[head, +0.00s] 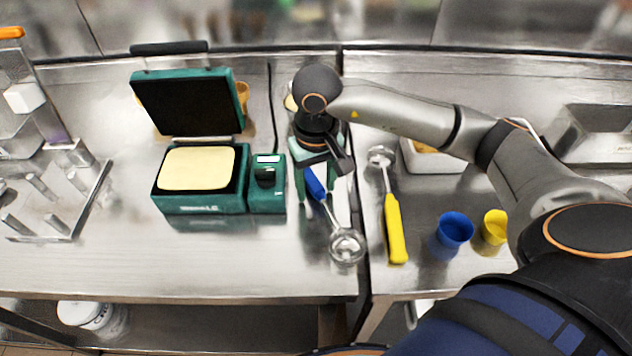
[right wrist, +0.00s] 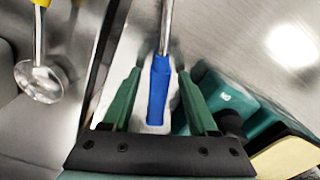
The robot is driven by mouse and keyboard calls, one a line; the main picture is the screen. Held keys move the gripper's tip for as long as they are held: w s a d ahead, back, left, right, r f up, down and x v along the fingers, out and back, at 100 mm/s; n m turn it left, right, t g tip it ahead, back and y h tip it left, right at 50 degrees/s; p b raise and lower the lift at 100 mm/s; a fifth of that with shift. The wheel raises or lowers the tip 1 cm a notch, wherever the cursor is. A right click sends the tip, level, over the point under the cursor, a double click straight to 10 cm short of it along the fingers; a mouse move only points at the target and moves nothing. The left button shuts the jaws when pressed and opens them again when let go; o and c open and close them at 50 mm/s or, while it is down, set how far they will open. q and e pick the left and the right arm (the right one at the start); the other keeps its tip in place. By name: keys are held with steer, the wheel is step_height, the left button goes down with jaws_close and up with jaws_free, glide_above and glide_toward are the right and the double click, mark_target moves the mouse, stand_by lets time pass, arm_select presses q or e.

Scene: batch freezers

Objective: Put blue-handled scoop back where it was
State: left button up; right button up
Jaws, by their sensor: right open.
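The blue-handled scoop (head: 316,185) lies on the steel counter, its round metal bowl toward the front edge. My right gripper (head: 321,190) is open over its handle. In the right wrist view, the green fingers of my right gripper (right wrist: 159,82) stand on either side of the blue handle (right wrist: 158,92), with gaps showing between them and it. The handle end lies near the palm. A pale strip shows under the handle; I cannot tell what it is. My left gripper is not in view.
A yellow-handled scoop (head: 396,230) lies to the right, across the counter seam. Blue (head: 454,230) and yellow (head: 494,228) cups stand further right. An open green waffle-maker-like machine (head: 200,203) stands left. A metal rack (head: 45,230) is far left. The front left counter is clear.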

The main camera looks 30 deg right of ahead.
mark_target(316, 186)
step_height(316, 186, up, 12)
stand_by(0.6)
steer(key=shift+c, duration=0.3)
stand_by(1.1)
